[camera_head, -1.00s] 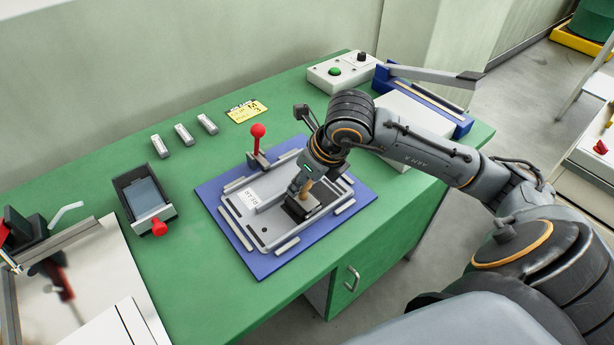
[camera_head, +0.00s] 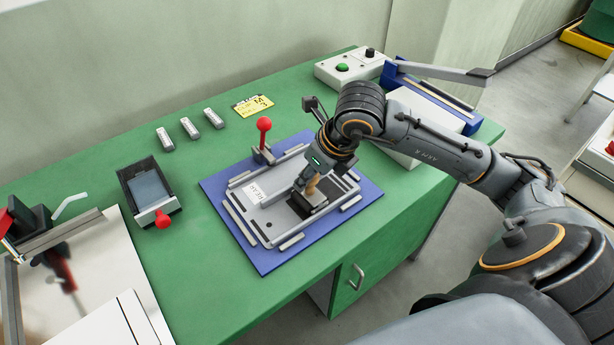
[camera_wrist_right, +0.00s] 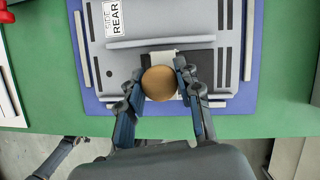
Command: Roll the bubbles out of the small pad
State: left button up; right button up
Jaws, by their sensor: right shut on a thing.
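My right gripper (camera_wrist_right: 158,84) is shut on the wooden handle (camera_wrist_right: 159,83) of a hand tool, seen end-on in the right wrist view. In the head view my right gripper (camera_head: 308,182) holds this handle upright over a dark square pad (camera_head: 310,202) on a grey plate (camera_head: 275,215). The dark pad (camera_wrist_right: 204,62) shows around the handle in the wrist view, with a light grey piece (camera_wrist_right: 163,57) just beyond the handle. The tool's lower end is mostly hidden, so I cannot tell whether it touches the pad. Bubbles are not discernible.
The plate lies on a blue board (camera_head: 270,262) with a red-knobbed lever (camera_head: 264,124) behind it. A dark tray with a red knob (camera_head: 149,190) and several small grey blocks stand left. A control box (camera_head: 350,67) stands at the back. Green table is clear between.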

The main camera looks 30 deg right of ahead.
jog(key=shift+d+b, duration=0.6)
jog(key=shift+d, duration=0.5)
jog(key=shift+w+d, duration=0.1)
jog(key=shift+d+b, duration=1.3)
jog(key=shift+d, duration=0.25)
jog(key=shift+a+p, duration=0.3)
jog(key=shift+a, duration=1.6)
jog(key=shift+r+p, duration=0.15)
jog(key=shift+p, duration=0.15)
jog(key=shift+r+p, duration=2.6)
jog(key=shift+r, duration=1.35)
